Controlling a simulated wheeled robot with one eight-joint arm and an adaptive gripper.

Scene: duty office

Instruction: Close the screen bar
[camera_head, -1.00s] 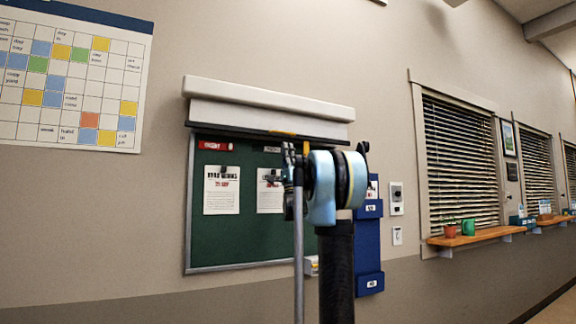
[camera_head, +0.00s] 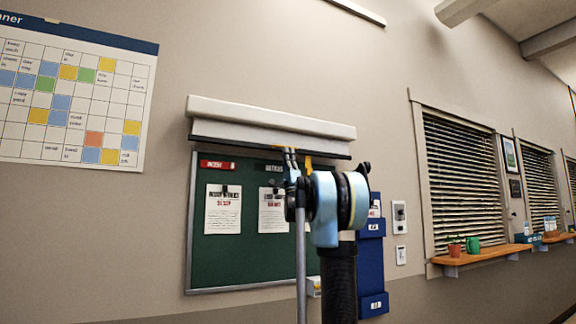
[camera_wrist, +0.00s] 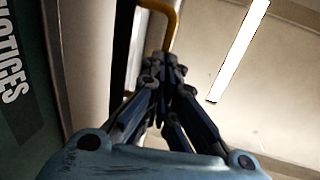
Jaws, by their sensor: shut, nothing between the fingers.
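A white roller-screen housing (camera_head: 270,117) is mounted on the wall above a green notice board. The dark screen bar (camera_head: 230,143) hangs just below it, with a narrow strip of white screen between them. A yellow pull handle (camera_head: 308,164) hangs from the bar's middle; the wrist view shows it as a bent yellow rod (camera_wrist: 172,22). My gripper (camera_head: 290,152) points up at the bar, beside the handle. In the wrist view my gripper (camera_wrist: 164,62) is shut and empty, its tips close under the rod; I cannot tell whether they touch.
The green notice board (camera_head: 235,255) holds white papers. A blue wall holder (camera_head: 371,270) hangs right of it, partly behind my arm. Farther right are blinds (camera_head: 460,185) and a wooden shelf (camera_head: 480,255) with pots. A planner (camera_head: 70,95) hangs left.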

